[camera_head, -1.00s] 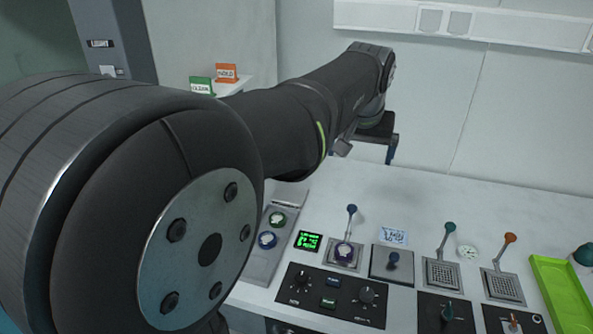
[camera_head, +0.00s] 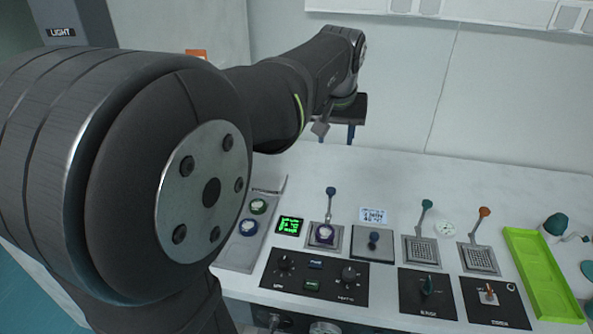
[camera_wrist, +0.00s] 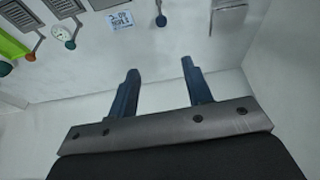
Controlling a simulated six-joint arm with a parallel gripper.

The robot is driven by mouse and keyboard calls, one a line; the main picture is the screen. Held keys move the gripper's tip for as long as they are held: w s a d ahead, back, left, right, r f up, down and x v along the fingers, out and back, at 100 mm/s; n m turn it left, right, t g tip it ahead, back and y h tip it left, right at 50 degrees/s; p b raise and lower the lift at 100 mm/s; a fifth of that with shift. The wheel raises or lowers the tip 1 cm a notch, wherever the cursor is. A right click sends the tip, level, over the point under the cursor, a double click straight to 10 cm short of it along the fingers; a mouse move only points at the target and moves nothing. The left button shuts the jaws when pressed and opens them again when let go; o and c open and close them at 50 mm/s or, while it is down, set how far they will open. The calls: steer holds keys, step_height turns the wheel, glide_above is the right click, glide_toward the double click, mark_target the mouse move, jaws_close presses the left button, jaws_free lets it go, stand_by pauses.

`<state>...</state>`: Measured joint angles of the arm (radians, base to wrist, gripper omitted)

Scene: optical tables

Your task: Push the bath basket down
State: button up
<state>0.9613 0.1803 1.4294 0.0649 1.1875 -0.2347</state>
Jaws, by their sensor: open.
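Three square units with upright levers stand on the white bench in the head view. One has a blue knob (camera_head: 331,190) and a round purple-and-white item (camera_head: 324,233) on its plate. The other two hold perforated square baskets, one with a teal-knobbed lever (camera_head: 421,250) and one with an orange-knobbed lever (camera_head: 479,258). I cannot tell which the task means. My gripper (camera_head: 337,132) is behind the blue lever, above the bench's back edge. In the wrist view my gripper (camera_wrist: 160,66) is open and empty, its blue fingers apart, with the blue knob (camera_wrist: 161,20) beyond the fingertips.
A plain plate with a blue knob (camera_head: 373,238) sits between the units. Black control panels (camera_head: 314,278) line the front. A green tray (camera_head: 541,272) is at right, a lit green display (camera_head: 289,226) at left. A card (camera_head: 374,215) and round dial (camera_head: 445,229) lie behind. The wall is close behind.

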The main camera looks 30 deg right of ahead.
steer(key=shift+n+g+y, duration=0.7)
steer(key=shift+n, duration=0.1)
steer(key=w+d+f, duration=0.2)
steer(key=f, duration=0.1)
steer(key=w+d+f, duration=0.1)
steer(key=shift+w+f, duration=0.15)
steer(key=shift+f, duration=0.2)
jaws_close()
steer(key=n+g+y, duration=0.2)
steer(key=n+g, duration=0.1)
glide_toward(330, 188)
steer(key=shift+s, duration=0.25)
steer(key=shift+s+a+f, duration=0.1)
steer(key=shift+s+f, duration=0.05)
steer(key=shift+f, duration=1.6)
steer(key=shift+s+a+f, duration=0.1)
steer(key=shift+s+f, duration=0.1)
steer(key=shift+f, duration=1.6)
